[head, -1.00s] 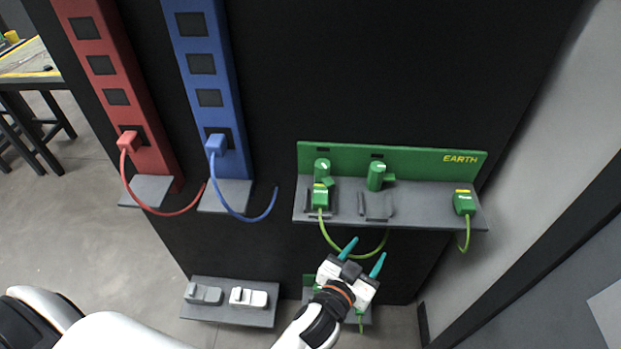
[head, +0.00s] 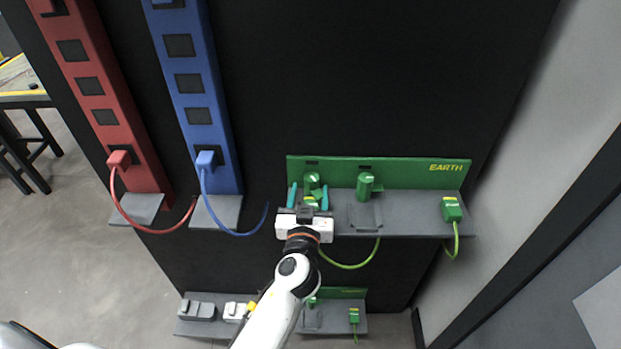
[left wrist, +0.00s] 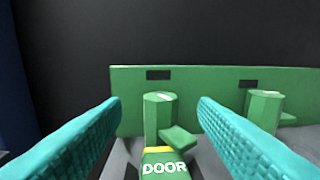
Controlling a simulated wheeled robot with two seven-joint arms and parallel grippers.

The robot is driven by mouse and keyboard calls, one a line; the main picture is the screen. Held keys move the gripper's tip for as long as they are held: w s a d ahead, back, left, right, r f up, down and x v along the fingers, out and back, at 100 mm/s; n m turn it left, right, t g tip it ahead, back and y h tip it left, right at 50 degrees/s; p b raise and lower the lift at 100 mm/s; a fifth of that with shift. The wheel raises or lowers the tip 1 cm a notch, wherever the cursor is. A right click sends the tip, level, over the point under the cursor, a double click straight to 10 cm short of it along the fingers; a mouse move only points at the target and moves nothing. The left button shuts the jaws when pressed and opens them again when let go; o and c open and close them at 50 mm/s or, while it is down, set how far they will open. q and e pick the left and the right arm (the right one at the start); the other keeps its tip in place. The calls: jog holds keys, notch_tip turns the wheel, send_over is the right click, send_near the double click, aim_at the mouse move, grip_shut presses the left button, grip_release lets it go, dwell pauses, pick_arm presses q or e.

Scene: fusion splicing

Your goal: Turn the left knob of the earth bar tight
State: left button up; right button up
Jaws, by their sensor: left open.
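The earth bar (head: 405,172) is a green back plate marked EARTH above a grey shelf. Its left knob (head: 312,181) is a green upright cylinder with a side lever; it also shows in the left wrist view (left wrist: 158,117). A green plug marked DOOR (left wrist: 165,163) sits in front of that knob. My left gripper (head: 308,188) is open, its teal fingers on either side of the left knob, with no visible contact. The fingers (left wrist: 160,110) flank knob and plug in the left wrist view. My right gripper is not in view.
A second green knob (head: 365,186) stands to the right, above an empty grey cradle. Another green plug (head: 451,208) with a cable is at the shelf's right end. Red (head: 108,110) and blue (head: 190,105) bars with plugged cables are at left. A lower shelf (head: 330,319) lies below.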

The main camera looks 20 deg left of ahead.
aim_at(307, 182)
pick_arm(q)
jog(key=shift+x, duration=1.8)
jog(key=c, duration=1)
jog(key=shift+a+r+m+h+p, duration=0.1)
jog(key=shift+a+m+h+p, duration=0.05)
jog(key=shift+m+h+p, duration=0.9)
jog(key=shift+a+r+m+h+p, duration=0.15)
jog(key=shift+m+h+p, duration=0.45)
jog(key=shift+h, duration=0.75)
jog(key=h+p, duration=0.1)
jog(key=m+h+p, duration=0.1)
jog(key=shift+a+f+m+h, duration=0.1)
jog(key=shift+a+m+h, duration=0.15)
jog(key=shift+h, duration=0.15)
jog(key=shift+f+m+h+p, duration=0.15)
jog(key=shift+m+h+p, duration=0.45)
jog(key=shift+h, duration=0.3)
jog(key=shift+g, duration=0.3)
